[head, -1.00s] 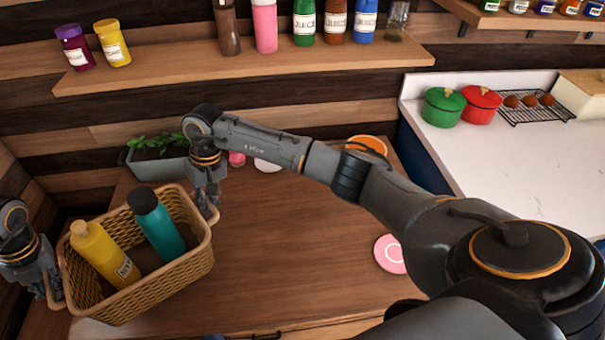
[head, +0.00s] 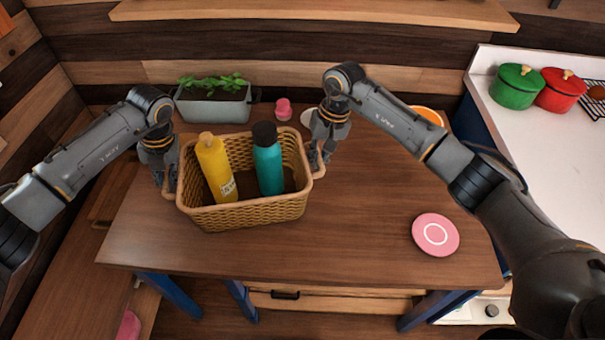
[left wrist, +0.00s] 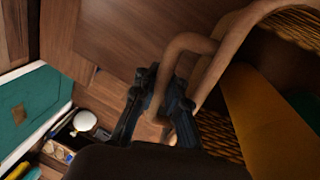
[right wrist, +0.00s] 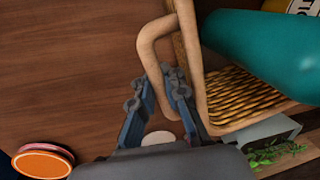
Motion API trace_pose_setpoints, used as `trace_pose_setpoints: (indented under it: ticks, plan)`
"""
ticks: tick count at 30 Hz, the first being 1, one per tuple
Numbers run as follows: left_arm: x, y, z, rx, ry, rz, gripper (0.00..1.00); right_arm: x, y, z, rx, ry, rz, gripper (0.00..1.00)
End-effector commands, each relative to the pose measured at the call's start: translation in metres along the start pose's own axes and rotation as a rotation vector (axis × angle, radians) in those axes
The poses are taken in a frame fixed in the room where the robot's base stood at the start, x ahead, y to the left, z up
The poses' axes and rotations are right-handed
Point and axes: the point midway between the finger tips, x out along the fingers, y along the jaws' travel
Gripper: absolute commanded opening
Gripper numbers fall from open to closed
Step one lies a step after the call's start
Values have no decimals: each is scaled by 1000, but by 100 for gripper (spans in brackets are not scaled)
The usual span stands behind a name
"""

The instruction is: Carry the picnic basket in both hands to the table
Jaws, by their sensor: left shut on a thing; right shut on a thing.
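The wicker picnic basket (head: 250,216) is upright over the left part of the wooden table (head: 360,240); I cannot tell whether it touches the top. It holds a yellow bottle (head: 215,170) and a teal bottle with a dark cap (head: 268,165). My left gripper (head: 168,188) is shut on the basket's left handle, which also shows in the left wrist view (left wrist: 185,45). My right gripper (head: 318,170) is shut on the right handle, which shows in the right wrist view (right wrist: 150,50). The basket hides the table under it.
A grey planter (head: 213,105) with green leaves stands at the table's back left, beside a small pink item (head: 284,109). A pink plate (head: 435,235) lies at the right. An orange-rimmed dish (head: 428,115) is at the back right. The table's middle front is clear.

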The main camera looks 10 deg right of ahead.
Motion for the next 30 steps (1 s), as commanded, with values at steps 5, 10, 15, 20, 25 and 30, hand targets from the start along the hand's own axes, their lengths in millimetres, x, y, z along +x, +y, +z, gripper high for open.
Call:
trace_pose_setpoints:
  ticks: [5, 10, 15, 20, 25, 30]
  plan:
    - [-2, 1, 1, -2, -2, 0, 0, -3, 0, -1, 0, 3, -1, 0]
    - [0, 0, 1, -1, -2, 0, 0, 0, 0, -1, 0, 3, -1, 0]
    - [6, -1, 1, -1, -2, 0, 0, 6, 1, -1, 0, 3, -1, 0]
    - [14, -3, 1, -1, -2, 0, 0, 14, 3, -1, 0, 3, -1, 0]
    - [24, -5, 1, -1, -2, 0, 0, 23, 5, -1, 0, 3, -1, 0]
    - [33, -6, 1, -1, -2, 0, 0, 32, 7, -1, 0, 3, -1, 0]
